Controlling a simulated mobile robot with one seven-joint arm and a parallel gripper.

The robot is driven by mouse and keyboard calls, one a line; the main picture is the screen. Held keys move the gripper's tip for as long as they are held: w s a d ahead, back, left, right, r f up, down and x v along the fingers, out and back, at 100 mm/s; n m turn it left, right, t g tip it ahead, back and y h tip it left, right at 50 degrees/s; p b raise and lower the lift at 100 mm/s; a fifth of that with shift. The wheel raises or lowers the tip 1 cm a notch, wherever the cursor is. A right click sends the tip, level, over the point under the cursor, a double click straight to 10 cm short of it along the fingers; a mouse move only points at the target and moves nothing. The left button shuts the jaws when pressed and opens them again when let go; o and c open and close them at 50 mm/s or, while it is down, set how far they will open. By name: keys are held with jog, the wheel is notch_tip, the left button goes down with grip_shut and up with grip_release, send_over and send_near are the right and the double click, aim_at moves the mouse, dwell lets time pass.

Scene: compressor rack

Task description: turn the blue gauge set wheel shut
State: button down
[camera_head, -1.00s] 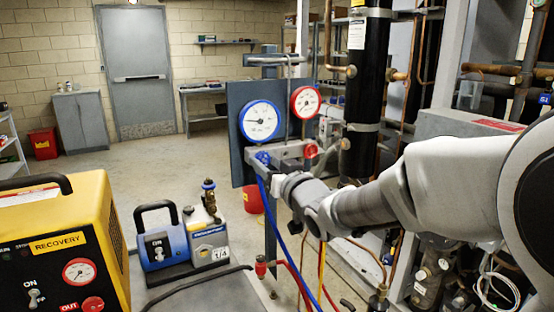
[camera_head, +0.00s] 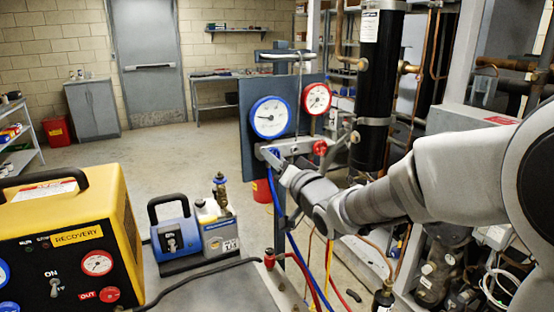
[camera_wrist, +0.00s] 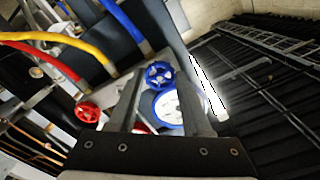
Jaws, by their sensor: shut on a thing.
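The blue wheel (camera_wrist: 159,75) of the gauge set lies between my fingertips in the wrist view. My gripper (camera_head: 277,159) is shut on it, reaching in from the right in the head view. There the wheel (camera_head: 271,150) is mostly hidden by my gripper, with a little blue showing. The grey manifold (camera_head: 299,147) carries a blue-rimmed gauge (camera_head: 270,117) and a red-rimmed gauge (camera_head: 317,98) above it. A red wheel (camera_head: 320,148) sits on it to the right, free of my gripper.
Blue, red and yellow hoses (camera_head: 299,255) hang below the manifold. A black vertical cylinder (camera_head: 376,85) stands close on the right. A yellow recovery unit (camera_head: 60,240) and a blue pump (camera_head: 180,232) stand at the lower left. The floor (camera_head: 160,150) behind is open.

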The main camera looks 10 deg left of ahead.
jog(key=shift+d, duration=0.1)
jog(key=shift+c, duration=1.7)
grip_release()
jog(key=b+v, duration=0.2)
jog(key=v, duration=1.5)
jog(key=shift+s, duration=0.15)
jog(key=shift+d, duration=0.1)
